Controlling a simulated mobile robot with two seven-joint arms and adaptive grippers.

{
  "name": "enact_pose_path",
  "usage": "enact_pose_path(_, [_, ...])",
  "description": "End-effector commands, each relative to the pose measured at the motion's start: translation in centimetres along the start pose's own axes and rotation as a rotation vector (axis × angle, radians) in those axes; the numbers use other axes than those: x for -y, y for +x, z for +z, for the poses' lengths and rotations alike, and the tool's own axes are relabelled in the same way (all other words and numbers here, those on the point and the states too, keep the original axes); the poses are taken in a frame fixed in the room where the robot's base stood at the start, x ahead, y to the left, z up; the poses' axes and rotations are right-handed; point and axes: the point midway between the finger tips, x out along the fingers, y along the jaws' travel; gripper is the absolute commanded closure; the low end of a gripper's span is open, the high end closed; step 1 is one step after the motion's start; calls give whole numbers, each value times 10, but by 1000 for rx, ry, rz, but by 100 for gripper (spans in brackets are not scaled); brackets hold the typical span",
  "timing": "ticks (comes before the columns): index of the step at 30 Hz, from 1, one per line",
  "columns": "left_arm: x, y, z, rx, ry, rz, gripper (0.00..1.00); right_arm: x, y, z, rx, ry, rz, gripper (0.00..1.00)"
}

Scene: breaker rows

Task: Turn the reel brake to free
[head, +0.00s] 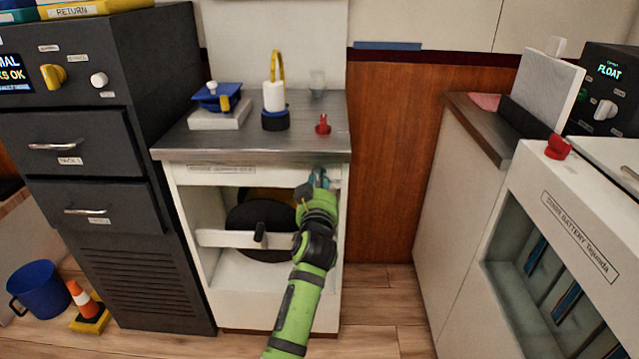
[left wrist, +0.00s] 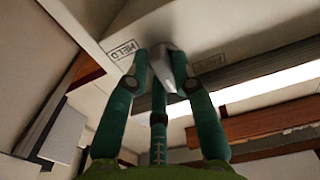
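The reel brake (left wrist: 168,75) is a silver-grey knob under a pale panel in the left wrist view. A label reading HELD is to its left; a label to its right is too blurred to read. My left gripper (left wrist: 160,58) has its teal fingers closed around the knob, one on each side. In the head view my left gripper (head: 318,180) is at the upper right front corner of the white cabinet (head: 230,175) and hides the brake. A dark reel (head: 248,216) sits inside the cabinet behind a white crossbar. My right gripper is not in view.
A small red switch (head: 322,125), a white spool (head: 274,97) and a blue-topped block (head: 220,105) stand on the cabinet's metal top. A black drawer unit (head: 95,180) is at left. A white battery unit (head: 560,215) is at right. Floor between them is clear.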

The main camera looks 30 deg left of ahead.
Motion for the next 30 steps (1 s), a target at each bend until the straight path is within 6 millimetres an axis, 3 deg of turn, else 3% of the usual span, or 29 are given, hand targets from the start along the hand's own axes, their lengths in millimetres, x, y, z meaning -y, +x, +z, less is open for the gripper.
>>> enact_pose_path(2, [0, 0, -1, -1, -2, 0, 51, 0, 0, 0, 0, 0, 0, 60])
enact_pose_path(14, [0, 0, -1, -1, 33, -1, 51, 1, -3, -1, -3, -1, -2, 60])
enact_pose_path(19, [2, 0, -4, -1, 206, 0, 51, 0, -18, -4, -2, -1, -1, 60])
enact_pose_path(29, [3, 0, -5, 1, 660, 0, 51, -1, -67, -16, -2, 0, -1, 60])
enact_pose_path(30, [2, -9, 4, 2, 650, 3, 51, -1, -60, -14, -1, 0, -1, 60])
